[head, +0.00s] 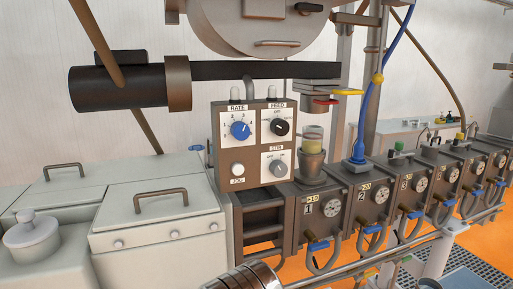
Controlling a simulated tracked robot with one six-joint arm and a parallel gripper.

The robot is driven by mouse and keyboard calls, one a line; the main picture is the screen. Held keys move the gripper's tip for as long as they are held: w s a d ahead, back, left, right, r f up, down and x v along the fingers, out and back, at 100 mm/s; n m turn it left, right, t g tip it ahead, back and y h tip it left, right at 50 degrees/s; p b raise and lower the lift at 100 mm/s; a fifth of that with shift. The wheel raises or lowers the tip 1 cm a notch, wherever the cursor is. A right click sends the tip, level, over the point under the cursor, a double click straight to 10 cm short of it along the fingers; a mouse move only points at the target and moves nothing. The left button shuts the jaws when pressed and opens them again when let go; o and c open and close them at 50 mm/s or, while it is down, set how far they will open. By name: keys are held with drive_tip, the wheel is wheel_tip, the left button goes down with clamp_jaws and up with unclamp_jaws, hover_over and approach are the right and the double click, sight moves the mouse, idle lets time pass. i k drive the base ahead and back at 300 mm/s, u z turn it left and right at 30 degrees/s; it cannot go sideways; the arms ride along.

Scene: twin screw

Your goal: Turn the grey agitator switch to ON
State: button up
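The grey agitator switch (278,167) is a knob on a white plate labelled STIR, at the lower right of the control box (256,184) in the head view. The knob looks turned at a slant, but its exact setting is too small to read. My gripper is not seen in this view, and nothing touches or covers the switch.
The box also has a blue RATE knob (240,130), a black FEED knob (280,127) and a white JOG button (238,170). A glass cup (313,140) stands on a holder just right. Numbered gauge units (331,207) run rightward; white lidded bins (155,220) stand left.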

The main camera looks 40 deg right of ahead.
sight(277, 168)
drive_tip(key=u, duration=1.2)
drive_tip(key=k, duration=0.9)
drive_tip(key=z, duration=0.1)
